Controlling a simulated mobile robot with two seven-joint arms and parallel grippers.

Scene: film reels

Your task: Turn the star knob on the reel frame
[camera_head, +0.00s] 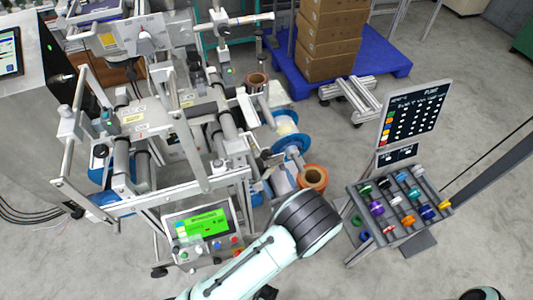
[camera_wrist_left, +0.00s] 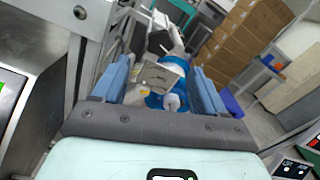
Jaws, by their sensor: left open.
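The reel frame (camera_head: 185,185) is a grey metal machine with rollers and bars in the left half of the head view. A small dark knob (camera_head: 100,151) sits on its left side plate, and a round black knob (camera_wrist_left: 80,12) shows at the top left of the left wrist view. I cannot tell whether either is the star knob. My left arm comes up from the bottom of the head view to a dark wrist, front right of the frame. The left gripper (camera_wrist_left: 160,88) has two blue fingers apart with nothing held. Its fingers are hidden in the head view.
A control box with a green screen (camera_head: 203,222) stands left of my arm. A rack of coloured parts (camera_head: 400,208) stands right. Cardboard boxes (camera_head: 329,40) sit on a blue pallet (camera_head: 383,55).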

